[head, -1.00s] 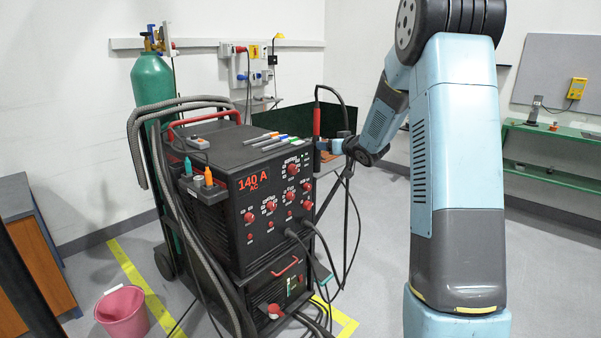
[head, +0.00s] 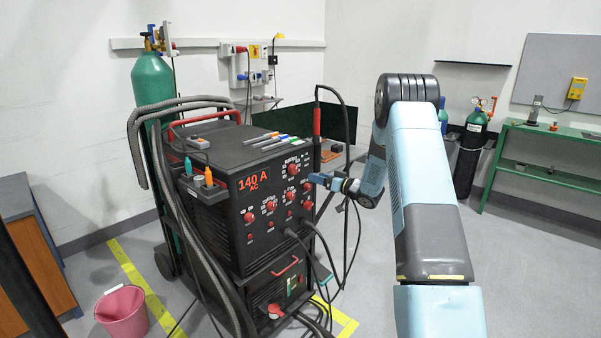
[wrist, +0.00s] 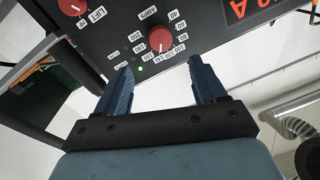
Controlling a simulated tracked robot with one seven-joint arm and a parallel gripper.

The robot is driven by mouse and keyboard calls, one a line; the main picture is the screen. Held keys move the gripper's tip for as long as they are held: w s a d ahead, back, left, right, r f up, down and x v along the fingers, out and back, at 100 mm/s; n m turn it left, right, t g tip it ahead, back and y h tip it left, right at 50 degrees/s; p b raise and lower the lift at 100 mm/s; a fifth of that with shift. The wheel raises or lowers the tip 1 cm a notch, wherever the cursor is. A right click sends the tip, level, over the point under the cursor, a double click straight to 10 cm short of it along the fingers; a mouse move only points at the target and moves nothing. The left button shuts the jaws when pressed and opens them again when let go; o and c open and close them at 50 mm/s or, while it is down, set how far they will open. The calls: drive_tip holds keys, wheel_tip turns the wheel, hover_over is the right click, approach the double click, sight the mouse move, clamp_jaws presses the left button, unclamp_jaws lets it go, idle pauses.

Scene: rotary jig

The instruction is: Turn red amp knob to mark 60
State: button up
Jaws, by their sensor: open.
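The red amp knob (head: 293,169) is at the upper right of the black welder's front panel. In the wrist view the amp knob (wrist: 160,40) shows upside down, ringed by number labels with "AMPS" beside it. My gripper (head: 311,177) is in front of the panel's right side. In the wrist view my gripper (wrist: 161,66) is open and empty, one finger towards each side of the knob. The knob lies just beyond the fingertips and looks apart from them.
Other red knobs sit close by, including one marked LIFT (wrist: 72,6). Black cables (head: 345,235) hang at the panel's right. Pens (head: 268,140) lie on top of the welder (head: 215,145). The floor right of the welder is mostly clear.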

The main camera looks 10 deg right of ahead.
sight(296, 170)
drive_tip(key=x, duration=1)
drive_tip(key=shift+w+a, duration=0.2)
drive_tip(key=shift+w, duration=0.1)
drive_tip(key=c, duration=1)
drive_tip(key=shift+d, duration=0.2)
drive_tip(key=shift+c, duration=0.2)
